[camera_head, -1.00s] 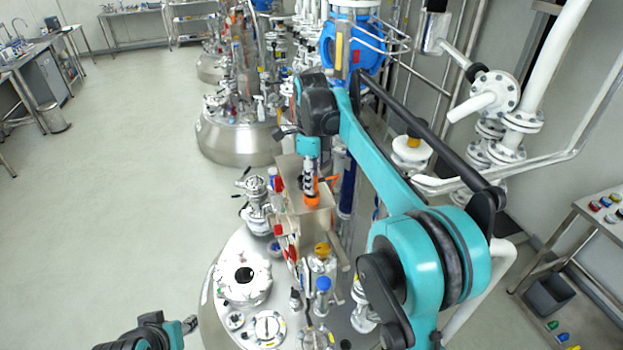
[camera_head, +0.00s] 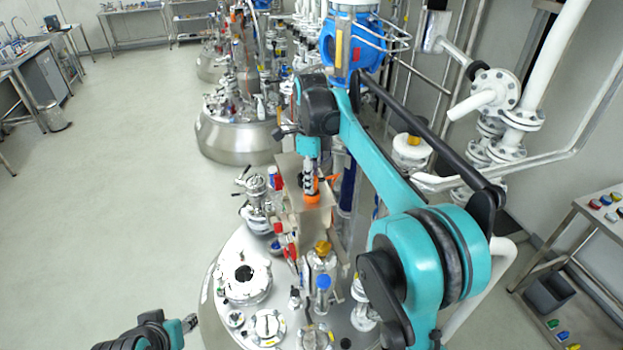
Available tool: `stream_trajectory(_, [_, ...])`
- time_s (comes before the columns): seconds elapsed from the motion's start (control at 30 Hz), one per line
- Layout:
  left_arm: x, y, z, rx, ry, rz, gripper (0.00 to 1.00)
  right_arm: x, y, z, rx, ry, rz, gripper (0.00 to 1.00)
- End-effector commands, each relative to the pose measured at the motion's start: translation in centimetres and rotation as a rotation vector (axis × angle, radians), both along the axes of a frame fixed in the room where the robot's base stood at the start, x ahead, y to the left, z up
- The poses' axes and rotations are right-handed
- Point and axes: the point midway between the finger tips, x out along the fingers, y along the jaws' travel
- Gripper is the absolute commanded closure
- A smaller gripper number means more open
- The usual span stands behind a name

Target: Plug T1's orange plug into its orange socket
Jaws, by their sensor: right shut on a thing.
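My right arm reaches in from the lower right, and its gripper (camera_head: 311,181) points down over the top of a metal box (camera_head: 291,168) on the near reactor vessel. The gripper is shut on an orange plug (camera_head: 312,197), which shows just below the fingers at the box's top. I cannot tell whether the plug is seated, and the orange socket is not distinguishable under it. My left gripper (camera_head: 190,322) is at the bottom left, over the floor beside the vessel, away from the box; its finger state is too small to tell.
The near vessel lid (camera_head: 222,268) carries several valves and fittings around the box. A blue-capped fitting (camera_head: 323,283) and a yellow-topped one (camera_head: 322,248) stand in front of the box. White pipes and a steel table (camera_head: 590,215) are on the right.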

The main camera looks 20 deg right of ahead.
Motion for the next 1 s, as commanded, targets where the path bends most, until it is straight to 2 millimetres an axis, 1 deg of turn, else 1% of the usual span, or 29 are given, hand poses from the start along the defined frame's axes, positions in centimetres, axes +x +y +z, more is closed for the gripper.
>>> stream_trajectory(0.5, [0.0, 0.0, -0.42, 0.0, 0.0, 0.0, 0.6, 0.0, 0.0, -0.67, 0.0, 0.0, 0.0, 1.0])
stream_trajectory(0.67, [0.0, 0.0, -0.37, 0.0, 0.0, 0.0, 0.6, 0.0, 0.0, -0.62, 0.0, 0.0, 0.0, 1.0])
stream_trajectory(0.7, [0.0, 0.0, -0.37, 0.0, 0.0, 0.0, 0.6, 0.0, 0.0, -0.62, 0.0, 0.0, 0.0, 0.63])
stream_trajectory(0.73, [0.0, 0.0, -0.37, 0.0, 0.0, 0.0, 0.6, 0.0, 0.0, -0.62, 0.0, 0.0, 0.0, 0.55])
stream_trajectory(0.77, [0.0, 0.0, -0.37, 0.0, 0.0, 0.0, 0.6, 0.0, 0.0, -0.61, 0.0, 0.0, 0.0, 0.49])
stream_trajectory(1.0, [0.0, 0.0, -0.37, 0.0, 0.0, 0.0, 0.6, 0.0, 0.0, -0.61, 0.0, 0.0, 0.0, 0.49])
